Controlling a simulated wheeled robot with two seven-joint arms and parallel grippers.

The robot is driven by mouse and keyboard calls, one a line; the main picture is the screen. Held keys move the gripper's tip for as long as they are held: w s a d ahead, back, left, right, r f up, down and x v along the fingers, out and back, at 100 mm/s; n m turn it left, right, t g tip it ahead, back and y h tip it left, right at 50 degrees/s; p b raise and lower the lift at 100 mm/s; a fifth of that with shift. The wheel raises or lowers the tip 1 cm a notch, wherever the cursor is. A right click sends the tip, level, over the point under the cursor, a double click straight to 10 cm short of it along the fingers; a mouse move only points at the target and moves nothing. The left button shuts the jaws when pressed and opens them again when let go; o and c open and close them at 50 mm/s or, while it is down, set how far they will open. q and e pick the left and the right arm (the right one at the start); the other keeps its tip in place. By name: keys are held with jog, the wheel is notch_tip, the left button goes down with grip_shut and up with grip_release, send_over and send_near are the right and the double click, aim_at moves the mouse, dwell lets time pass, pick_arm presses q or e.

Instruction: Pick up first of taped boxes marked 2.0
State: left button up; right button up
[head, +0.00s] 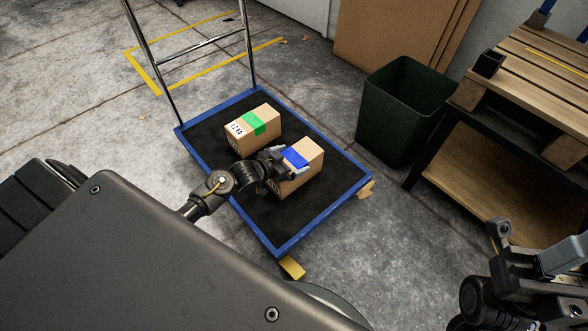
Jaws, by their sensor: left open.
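Two taped cardboard boxes lie on the blue-edged platform cart (325,218).
A dark green bin (403,112) stands right of the cart. A wooden-topped bench (530,60) with a lower shelf is at the right. Cardboard sheets (385,30) lean at the back. The cart's metal handle (205,57) rises at the left. Wood blocks (292,267) lie by the cart.

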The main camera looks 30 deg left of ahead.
pick_arm(q)
jog(key=shift+c, duration=0.4)
jog(key=c, duration=1.7)
jog(key=shift+w+r, duration=0.15)
jog(key=shift+r, duration=0.15)
jog(key=shift+c, duration=0.7)
jog(key=shift+r, duration=0.1)
